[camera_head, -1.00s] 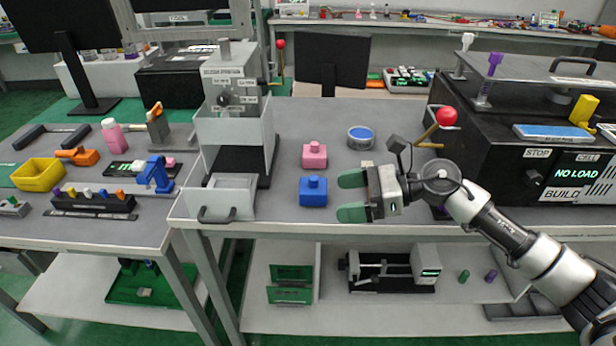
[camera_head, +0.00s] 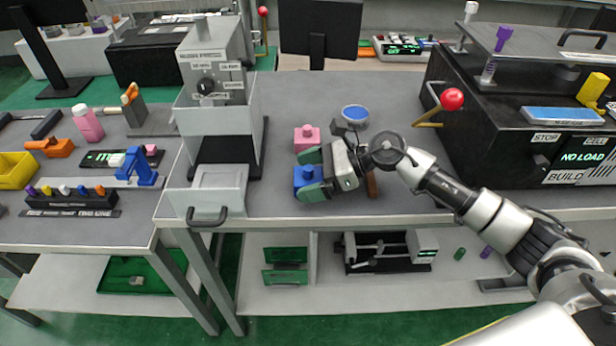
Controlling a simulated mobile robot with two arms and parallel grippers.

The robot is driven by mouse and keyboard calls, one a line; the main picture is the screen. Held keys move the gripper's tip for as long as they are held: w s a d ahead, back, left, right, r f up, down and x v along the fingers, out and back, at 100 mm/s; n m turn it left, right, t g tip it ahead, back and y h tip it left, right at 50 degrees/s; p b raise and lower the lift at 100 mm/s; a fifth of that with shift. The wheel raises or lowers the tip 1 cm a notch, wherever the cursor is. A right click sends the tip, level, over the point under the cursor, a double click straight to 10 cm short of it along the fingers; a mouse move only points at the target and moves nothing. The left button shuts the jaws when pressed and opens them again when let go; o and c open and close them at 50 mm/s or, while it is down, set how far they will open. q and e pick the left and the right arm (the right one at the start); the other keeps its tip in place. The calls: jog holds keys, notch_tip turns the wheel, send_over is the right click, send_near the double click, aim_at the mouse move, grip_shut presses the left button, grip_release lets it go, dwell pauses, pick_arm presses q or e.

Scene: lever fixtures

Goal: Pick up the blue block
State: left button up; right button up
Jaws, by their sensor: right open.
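The blue block (camera_head: 306,177) with a small knob on top sits on the table near the front edge. My right gripper (camera_head: 311,174) comes in from the right with its green fingers open. One finger shows at the block's far side and the other over its near side, partly hiding it. I cannot tell whether the fingers touch it. My left gripper does not show.
A pink block (camera_head: 306,137) stands just behind the blue one. A round container with a blue top (camera_head: 355,115) is behind my gripper. A grey machine with a drawer (camera_head: 217,192) stands left. A black machine with a red-ball lever (camera_head: 451,99) stands right.

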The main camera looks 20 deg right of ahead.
jog(key=c, duration=1.1)
